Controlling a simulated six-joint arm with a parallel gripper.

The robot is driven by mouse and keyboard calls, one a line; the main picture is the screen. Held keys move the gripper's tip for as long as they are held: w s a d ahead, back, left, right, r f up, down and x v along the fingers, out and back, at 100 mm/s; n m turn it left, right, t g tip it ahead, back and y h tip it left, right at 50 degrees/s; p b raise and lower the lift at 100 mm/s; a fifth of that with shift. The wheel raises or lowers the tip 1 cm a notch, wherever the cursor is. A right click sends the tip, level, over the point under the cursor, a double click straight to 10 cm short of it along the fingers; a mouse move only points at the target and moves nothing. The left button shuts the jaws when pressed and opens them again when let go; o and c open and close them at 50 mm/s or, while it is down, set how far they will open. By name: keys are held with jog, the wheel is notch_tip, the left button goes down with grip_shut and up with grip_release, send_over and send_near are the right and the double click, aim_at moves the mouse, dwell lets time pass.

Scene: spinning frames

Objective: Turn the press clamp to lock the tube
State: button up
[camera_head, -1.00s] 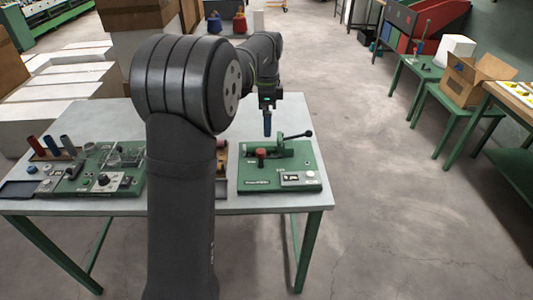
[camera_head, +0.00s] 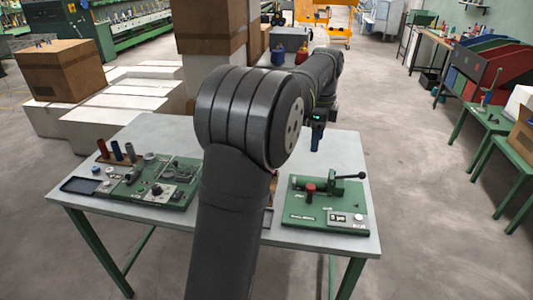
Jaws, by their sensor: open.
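The press clamp (camera_head: 345,178) sits on a green board (camera_head: 300,218) at the right of the table, with a black lever ending in a ball knob (camera_head: 362,174) that points right. A red cap (camera_head: 310,189) stands at the clamp's left. A tube in the clamp cannot be made out clearly. My gripper (camera_head: 316,147), with dark blue fingers, hangs above and behind the clamp, apart from it. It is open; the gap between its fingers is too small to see.
A second green board (camera_head: 150,192) with small parts lies at the table's left. Several upright tubes stand in a rack (camera_head: 110,158) behind it. My arm hides the table's middle.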

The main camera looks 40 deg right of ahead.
aim_at(311, 186)
notch_tip(311, 186, down, 17)
jog(key=shift+f, duration=0.2)
dwell(0.3)
grip_shut()
